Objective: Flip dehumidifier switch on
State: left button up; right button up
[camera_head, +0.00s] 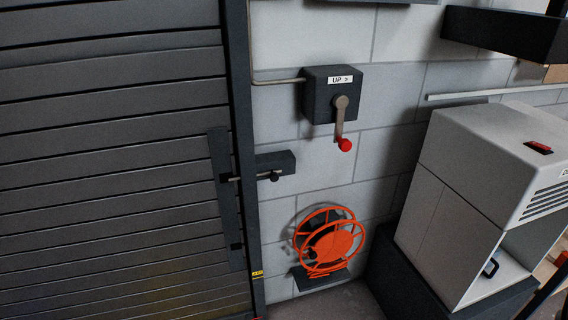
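A pale grey boxy unit, which looks like the dehumidifier (468,160), stands at the right and is cut off by the right edge. A small red switch (538,147) in a dark surround is on its top face near the right edge. I cannot tell from here which way the switch is set. Neither of my grippers is in view.
A dark slatted shutter (110,150) fills the left. On the block wall are a crank box (320,93) marked "UP >" with a red knob, and a bolt latch (275,165). An orange reel (330,243) stands low. A dark shelf-like block (505,35) overhangs top right.

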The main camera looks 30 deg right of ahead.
aim_at(538, 144)
jog(key=z, duration=2.3)
